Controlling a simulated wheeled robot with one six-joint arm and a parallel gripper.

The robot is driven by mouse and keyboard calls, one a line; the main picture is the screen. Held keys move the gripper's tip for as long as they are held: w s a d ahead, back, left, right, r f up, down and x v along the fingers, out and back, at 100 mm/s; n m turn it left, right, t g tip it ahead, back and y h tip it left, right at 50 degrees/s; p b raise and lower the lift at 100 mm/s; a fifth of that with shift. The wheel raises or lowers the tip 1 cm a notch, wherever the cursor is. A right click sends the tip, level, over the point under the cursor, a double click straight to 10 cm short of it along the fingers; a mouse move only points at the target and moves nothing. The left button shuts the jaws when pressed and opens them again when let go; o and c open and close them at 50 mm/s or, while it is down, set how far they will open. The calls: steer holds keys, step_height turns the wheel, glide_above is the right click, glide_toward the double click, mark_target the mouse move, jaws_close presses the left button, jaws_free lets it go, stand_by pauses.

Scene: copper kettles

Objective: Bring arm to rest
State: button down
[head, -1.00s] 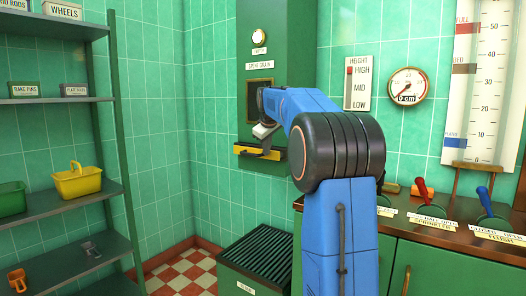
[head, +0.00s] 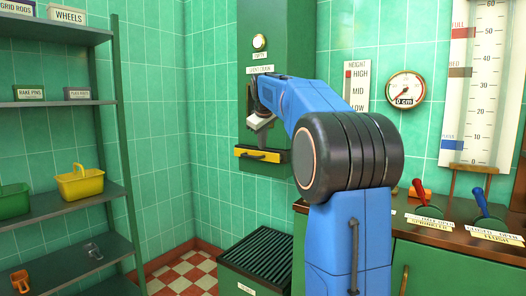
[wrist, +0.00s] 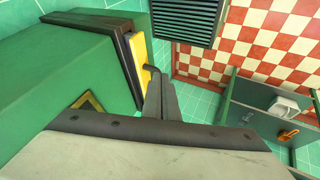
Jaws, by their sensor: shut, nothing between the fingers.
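My blue arm reaches toward a tall green wall cabinet (head: 277,45). My gripper (head: 258,124) is up beside the cabinet's front, above its yellow-fronted drawer (head: 245,154). Most of the gripper is hidden by the arm or too small to make out in the head view. In the wrist view my gripper's dark fingers (wrist: 162,98) are shut together and empty. They point toward the yellow front (wrist: 139,50), very close to its dark handle; I cannot tell whether they touch.
A green shelf unit (head: 60,107) with a yellow basket (head: 80,183) stands at left. A slatted green bin (head: 252,262) is below the cabinet. A counter (head: 440,222) with red and blue levers is at right. Checkered floor (head: 185,275) shows between shelf and bin.

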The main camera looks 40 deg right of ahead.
steer(key=s+a+f+m+y, duration=0.1)
steer(key=s+a+f, duration=0.4)
steer(key=s+a, duration=0.5)
steer(key=s+a+f+y, duration=0.1)
steer(key=s+a+f, duration=0.4)
steer(key=s+a, duration=0.55)
steer(key=s+a+f+m+y, duration=0.1)
steer(key=s+a+f, duration=0.4)
steer(key=s+f, duration=0.6)
steer(key=s+a+f+g, duration=0.1)
steer(key=s+a+f, duration=0.3)
steer(key=s+f, duration=0.7)
steer(key=shift+a+f+m+g+y, duration=0.3)
steer(key=shift+a+f+m+y, duration=0.05)
steer(key=shift+f+m+y, duration=0.1)
steer(key=shift+s+d, duration=0.1)
steer(key=shift+d, duration=0.05)
